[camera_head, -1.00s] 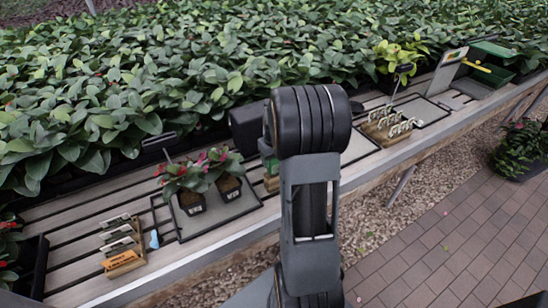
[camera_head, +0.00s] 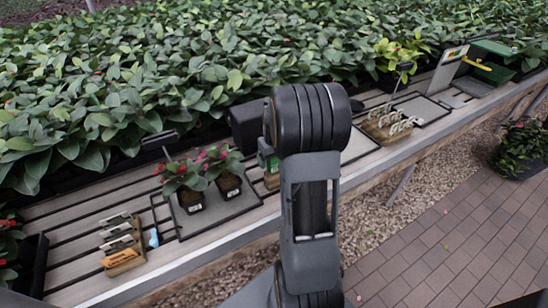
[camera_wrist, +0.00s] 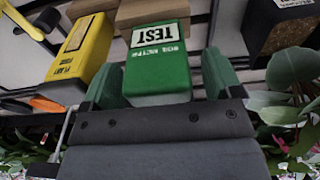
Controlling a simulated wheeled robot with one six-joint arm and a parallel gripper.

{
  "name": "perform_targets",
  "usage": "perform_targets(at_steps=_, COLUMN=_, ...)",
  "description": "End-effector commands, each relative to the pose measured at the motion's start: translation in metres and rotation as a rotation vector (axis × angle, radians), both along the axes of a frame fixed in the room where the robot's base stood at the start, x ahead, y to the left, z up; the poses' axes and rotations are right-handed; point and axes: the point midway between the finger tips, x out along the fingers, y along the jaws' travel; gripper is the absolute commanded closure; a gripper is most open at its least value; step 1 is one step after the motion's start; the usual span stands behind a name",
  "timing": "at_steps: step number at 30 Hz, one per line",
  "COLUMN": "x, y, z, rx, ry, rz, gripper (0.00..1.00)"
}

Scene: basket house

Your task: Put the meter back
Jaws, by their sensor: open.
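A green meter (camera_wrist: 158,70) with a white TEST label stands out in the wrist view, the label upside down. My gripper (camera_wrist: 162,78) is open, with one green finger on each side of the meter. A narrow gap shows at the right finger; contact on the left is unclear. Wooden blocks (camera_wrist: 152,12) lie just beyond the meter; I cannot tell whether it rests in them. In the head view a bit of green (camera_head: 265,155) shows left of my arm, above a wooden block (camera_head: 271,180). My arm hides the fingers there.
A yellow device (camera_wrist: 82,48) and orange-handled tool (camera_wrist: 46,104) lie left in the wrist view; a potted plant (camera_wrist: 282,26) is close on the right. The head view shows two flower pots on a grey tray (camera_head: 240,207), a tag rack (camera_head: 124,262) and a clip rack (camera_head: 384,133).

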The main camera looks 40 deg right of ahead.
Motion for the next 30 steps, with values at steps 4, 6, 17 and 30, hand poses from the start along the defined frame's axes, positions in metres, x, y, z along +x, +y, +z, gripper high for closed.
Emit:
perform_targets(at_steps=4, x=0.000, y=0.000, z=0.002, rx=0.000, ry=-0.001, rz=0.000, gripper=0.15)
perform_targets(at_steps=6, x=0.000, y=0.000, z=0.008, rx=-0.001, ry=-0.003, rz=0.000, gripper=0.15)
perform_targets(at_steps=17, x=-0.007, y=0.001, z=0.075, rx=-0.003, ry=-0.005, rz=0.000, gripper=0.15)
perform_targets(at_steps=30, x=-0.013, y=0.002, z=0.133, rx=-0.001, ry=-0.001, rz=-0.001, gripper=0.15)
